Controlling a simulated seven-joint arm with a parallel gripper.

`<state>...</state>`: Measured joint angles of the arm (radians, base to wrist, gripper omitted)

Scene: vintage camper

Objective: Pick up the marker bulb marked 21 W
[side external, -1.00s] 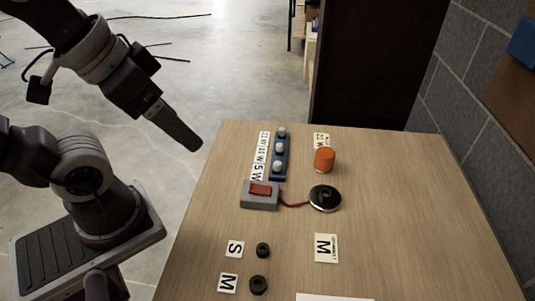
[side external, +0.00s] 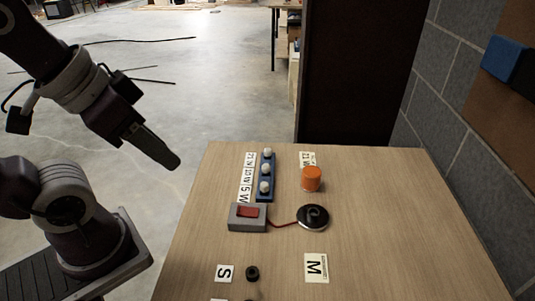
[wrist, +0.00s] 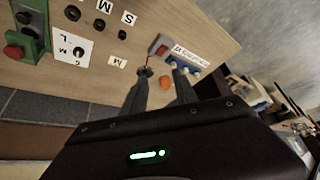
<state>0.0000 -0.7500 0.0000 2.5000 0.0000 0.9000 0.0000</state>
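Three white round-topped bulbs stand in a row on a blue holder (side external: 257,198) on the table. The far bulb (side external: 267,153) stands beside the 21 W end of a white label strip (side external: 247,178); the near end reads 5 W. The bulbs (wrist: 185,70) also show small in the wrist view. An orange cylinder (side external: 312,179) stands right of the holder, with another card marked 21 W (side external: 308,158) behind it. My gripper (side external: 172,163) is in the air left of the table, apart from the bulbs. In the wrist view its fingers (wrist: 162,72) are spread, with no object held.
Black rings (side external: 252,273) and letter cards (side external: 317,268) lie nearer. A dark cabinet (side external: 355,75) stands behind the table. The table's right side is clear.

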